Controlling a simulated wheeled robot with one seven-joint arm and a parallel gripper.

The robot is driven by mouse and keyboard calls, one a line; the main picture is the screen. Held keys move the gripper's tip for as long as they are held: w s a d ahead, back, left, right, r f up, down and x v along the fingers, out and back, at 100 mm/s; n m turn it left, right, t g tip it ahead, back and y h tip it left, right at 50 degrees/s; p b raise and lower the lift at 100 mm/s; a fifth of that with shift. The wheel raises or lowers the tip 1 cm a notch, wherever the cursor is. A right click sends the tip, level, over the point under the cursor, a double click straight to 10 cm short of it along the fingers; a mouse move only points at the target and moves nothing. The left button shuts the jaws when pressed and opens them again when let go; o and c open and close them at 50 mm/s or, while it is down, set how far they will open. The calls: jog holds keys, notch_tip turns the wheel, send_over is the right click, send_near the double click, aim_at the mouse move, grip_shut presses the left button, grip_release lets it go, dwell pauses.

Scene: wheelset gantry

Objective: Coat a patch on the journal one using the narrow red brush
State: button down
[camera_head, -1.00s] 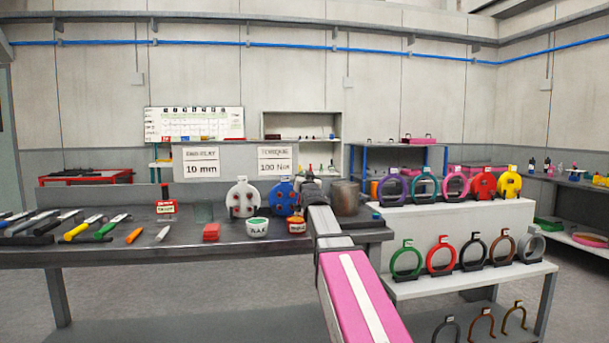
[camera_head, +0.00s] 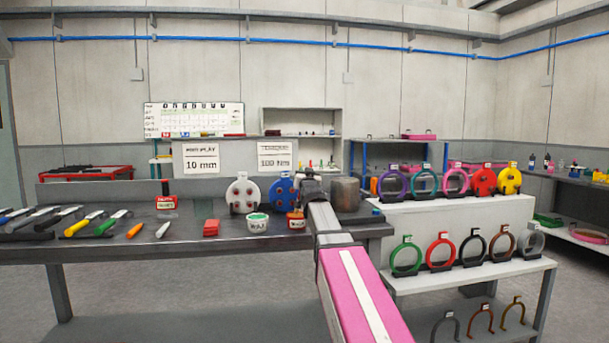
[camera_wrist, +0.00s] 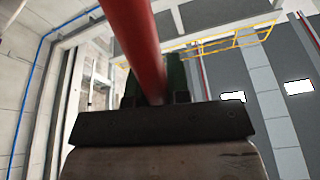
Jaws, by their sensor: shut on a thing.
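A plain red handle (camera_wrist: 138,40), which looks like the narrow red brush, fills the middle of the wrist view. My gripper (camera_wrist: 156,88) is shut on it, with dark green finger parts on both sides. The brush's bristles cannot be made out. In the head view my pink arm reaches forward over the right part of the bench, and my gripper (camera_head: 311,184) is small and dark at its far end. The brush cannot be told apart there. I cannot identify journal one in either view.
The dark bench (camera_head: 130,252) carries several tools at left, a red block (camera_head: 211,228), a wax tub (camera_head: 257,223), a blue disc (camera_head: 283,192) and a metal cylinder (camera_head: 346,195). White shelves (camera_head: 470,214) with coloured rings stand at right.

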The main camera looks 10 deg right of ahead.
jog(key=shift+f, duration=0.4)
dwell(0.3)
dwell(0.4)
jog(key=shift+r, duration=3.5)
